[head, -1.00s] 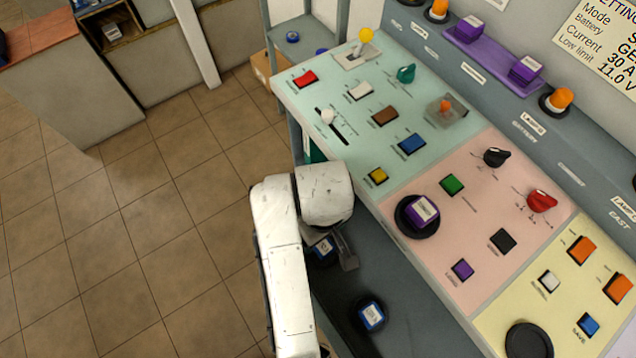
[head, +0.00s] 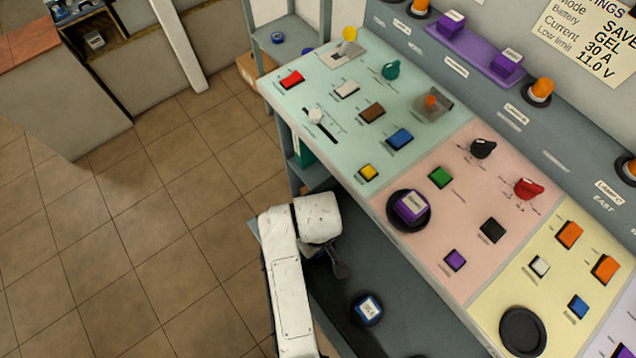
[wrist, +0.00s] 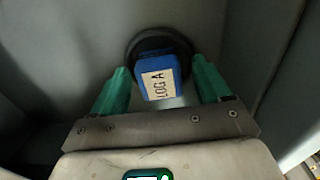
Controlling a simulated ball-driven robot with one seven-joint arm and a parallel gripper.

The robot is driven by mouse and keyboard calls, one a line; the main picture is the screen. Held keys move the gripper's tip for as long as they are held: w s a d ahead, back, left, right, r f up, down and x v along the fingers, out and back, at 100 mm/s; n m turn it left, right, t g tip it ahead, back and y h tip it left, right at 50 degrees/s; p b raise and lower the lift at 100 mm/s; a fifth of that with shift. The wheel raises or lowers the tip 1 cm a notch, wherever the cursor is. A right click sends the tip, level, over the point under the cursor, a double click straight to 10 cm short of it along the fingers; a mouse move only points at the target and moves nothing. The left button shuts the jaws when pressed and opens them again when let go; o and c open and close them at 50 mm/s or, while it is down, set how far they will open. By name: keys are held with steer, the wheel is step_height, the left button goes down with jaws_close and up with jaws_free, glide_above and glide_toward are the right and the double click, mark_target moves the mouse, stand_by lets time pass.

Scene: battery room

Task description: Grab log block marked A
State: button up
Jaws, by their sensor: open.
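The log block marked A (wrist: 160,80) is blue with a cream label reading "LOG A". In the wrist view it sits in a round black holder (wrist: 150,42). My gripper (wrist: 160,72) is open, with one green finger on each side of the block.
The sloping control console (head: 455,205) overhangs the right side. A purple-topped block (head: 411,206) sits on its pink panel. Tiled floor (head: 150,235) is clear at left.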

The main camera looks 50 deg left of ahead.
steer(key=c, duration=1.1)
steer(key=shift+o, duration=0.2)
steer(key=shift+r, duration=0.1)
